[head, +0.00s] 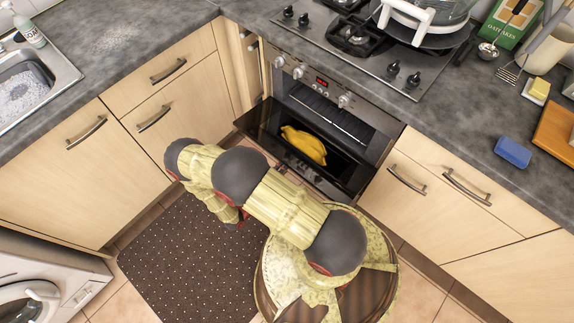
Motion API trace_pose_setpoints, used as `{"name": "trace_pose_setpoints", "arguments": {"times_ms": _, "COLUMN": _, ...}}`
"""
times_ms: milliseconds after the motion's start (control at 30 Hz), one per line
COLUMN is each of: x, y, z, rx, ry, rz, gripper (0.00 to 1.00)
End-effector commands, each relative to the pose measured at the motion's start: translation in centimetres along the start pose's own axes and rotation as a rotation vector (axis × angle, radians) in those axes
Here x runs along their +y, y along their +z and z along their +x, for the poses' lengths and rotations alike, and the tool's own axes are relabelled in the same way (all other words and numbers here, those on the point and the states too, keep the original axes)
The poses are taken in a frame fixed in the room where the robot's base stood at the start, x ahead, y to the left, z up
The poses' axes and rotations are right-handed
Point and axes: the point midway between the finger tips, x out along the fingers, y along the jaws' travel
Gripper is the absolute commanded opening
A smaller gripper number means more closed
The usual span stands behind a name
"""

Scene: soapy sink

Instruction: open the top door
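The oven (318,88) is built in below the hob. Its top door (262,128) is a dark glass panel, hinged at the bottom and tipped down and outward. The oven cavity with a wire rack (335,118) shows above it. My arm folds back on itself in front of the oven. My gripper (240,219) is low beside the arm, apart from the door in the picture and mostly hidden by my own links; its fingers cannot be made out.
Closed cabinets with bar handles flank the oven on the left (154,92) and right (430,205). A dotted dark mat (180,262) lies on the tiled floor left of my base. A washing machine (45,285) stands at lower left. A blue sponge (513,152) lies on the right counter.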

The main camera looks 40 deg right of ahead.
Motion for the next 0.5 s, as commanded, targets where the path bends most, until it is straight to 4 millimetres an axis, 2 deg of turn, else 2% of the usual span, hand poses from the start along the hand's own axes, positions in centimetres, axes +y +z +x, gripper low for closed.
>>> {"name": "trace_pose_setpoints", "arguments": {"times_ms": 200, "x": 0.0, "y": 0.1, "z": -3.9, "rx": -0.005, "ry": 0.000, "rz": 0.001, "gripper": 0.36}}
{"name": "trace_pose_setpoints", "arguments": {"times_ms": 333, "x": 0.0, "y": 0.0, "z": -5.7, "rx": -0.003, "ry": 0.000, "rz": 0.000, "gripper": 0.36}}
{"name": "trace_pose_setpoints", "arguments": {"times_ms": 500, "x": 0.0, "y": 0.0, "z": -6.9, "rx": -0.001, "ry": 0.000, "rz": 0.000, "gripper": 0.36}}
